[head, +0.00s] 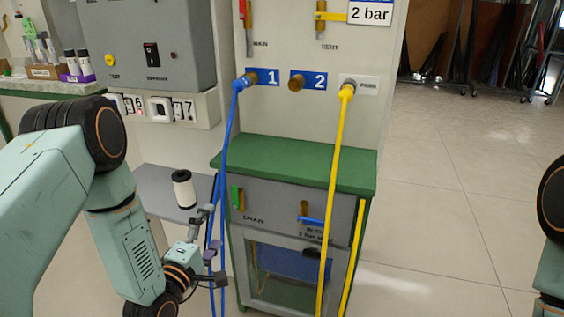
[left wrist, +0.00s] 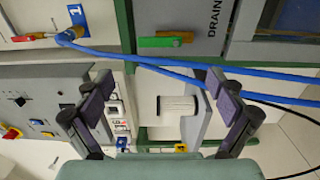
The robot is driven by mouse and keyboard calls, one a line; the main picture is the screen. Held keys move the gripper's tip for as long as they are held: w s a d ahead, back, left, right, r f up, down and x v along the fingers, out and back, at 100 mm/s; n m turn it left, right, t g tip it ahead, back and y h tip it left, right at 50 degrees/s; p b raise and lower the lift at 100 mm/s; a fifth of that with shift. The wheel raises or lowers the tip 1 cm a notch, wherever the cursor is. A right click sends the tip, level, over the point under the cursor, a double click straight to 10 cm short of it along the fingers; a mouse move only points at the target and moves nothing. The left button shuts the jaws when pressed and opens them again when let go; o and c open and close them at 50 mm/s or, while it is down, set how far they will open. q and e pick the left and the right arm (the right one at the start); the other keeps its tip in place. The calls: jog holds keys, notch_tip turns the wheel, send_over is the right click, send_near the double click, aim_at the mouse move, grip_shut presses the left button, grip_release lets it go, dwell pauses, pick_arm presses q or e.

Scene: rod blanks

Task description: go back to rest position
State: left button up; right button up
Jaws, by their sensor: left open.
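My left gripper (head: 212,243) is in front of the cabinet's left side, beside the hanging blue hose (head: 227,150). Its two fingers are spread apart with nothing between them, as the left wrist view also shows (left wrist: 160,82). A white cylinder with a black end (head: 183,190) stands on a grey shelf (head: 155,180), just behind and left of the gripper, apart from it. The cylinder also shows in the left wrist view (left wrist: 175,105), beyond the fingers. My right gripper is out of view; only part of my right arm shows at the right edge.
The cabinet's green ledge (head: 300,163) juts out near the gripper. A yellow hose (head: 336,190) hangs from the panel. A grey control box (head: 148,45) is on the back left, with rod holders (head: 77,78) on a counter. The floor at right (head: 450,190) is clear.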

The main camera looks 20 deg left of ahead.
aim_at(234, 199)
pick_arm(q)
jog(key=shift+w, duration=0.15)
jog(key=w, duration=1.1)
jog(key=shift+w+d, duration=0.3)
jog(key=shift+w, duration=0.1)
